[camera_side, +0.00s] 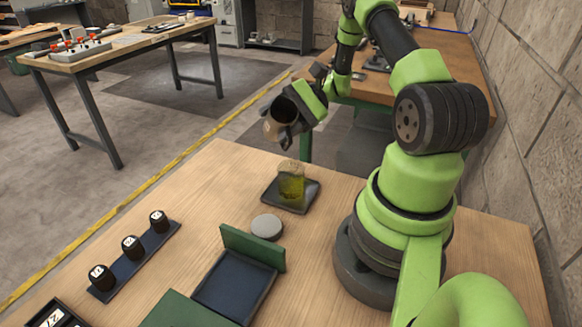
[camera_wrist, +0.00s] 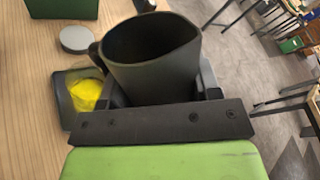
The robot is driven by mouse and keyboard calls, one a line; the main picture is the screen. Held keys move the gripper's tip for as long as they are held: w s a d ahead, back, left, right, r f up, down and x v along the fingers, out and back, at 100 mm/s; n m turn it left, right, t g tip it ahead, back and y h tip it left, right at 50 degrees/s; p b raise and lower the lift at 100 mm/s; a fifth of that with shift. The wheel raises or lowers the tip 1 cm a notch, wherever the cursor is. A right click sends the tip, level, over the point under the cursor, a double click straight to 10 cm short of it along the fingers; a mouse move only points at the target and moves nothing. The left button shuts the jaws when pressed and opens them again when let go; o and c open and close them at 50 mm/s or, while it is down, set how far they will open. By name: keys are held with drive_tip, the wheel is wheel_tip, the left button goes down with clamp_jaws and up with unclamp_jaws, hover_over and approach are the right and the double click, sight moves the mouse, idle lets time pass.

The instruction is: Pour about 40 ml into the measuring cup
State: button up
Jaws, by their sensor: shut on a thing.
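My gripper (camera_side: 293,112) is shut on a dark jug (camera_wrist: 150,65), with a finger on each side of it in the wrist view. The jug's open mouth and spout show there, and its inside looks dark; I cannot tell how much it holds. In the side view the jug (camera_side: 272,128) is tilted and hangs in the air, above and slightly left of the measuring cup. The clear measuring cup (camera_side: 291,184) holds yellow liquid and stands on a dark square plate (camera_side: 306,197). Its yellow content (camera_wrist: 86,95) shows left of the jug in the wrist view. No stream is visible.
A round grey disc (camera_side: 267,227) lies near the plate. A green-edged dark tray (camera_side: 233,286) is in front of it. Several black numbered weights (camera_side: 131,246) stand on a strip at left. The bench (camera_side: 190,205) between is clear.

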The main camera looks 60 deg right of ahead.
sight(284, 119)
idle(0.4)
drive_tip(key=shift+f, duration=0.15)
drive_tip(key=shift+w+d+m+y, duration=0.3)
drive_tip(key=shift+w+m+y, duration=0.1)
drive_tip(key=shift+m, duration=0.3)
drive_tip(key=shift+w+d+f+m+y, duration=0.15)
drive_tip(key=shift+f+m+y, duration=0.05)
drive_tip(key=shift+f+m, duration=0.2)
drive_tip(key=shift+w+d+f+m+y, duration=0.1)
drive_tip(key=shift+d+f+m+y, duration=0.1)
drive_tip(key=shift+f+m, duration=0.2)
drive_tip(key=shift+w+d+m+y, duration=0.25)
drive_tip(key=shift+w+m+y, duration=0.05)
drive_tip(key=shift+m, duration=0.6)
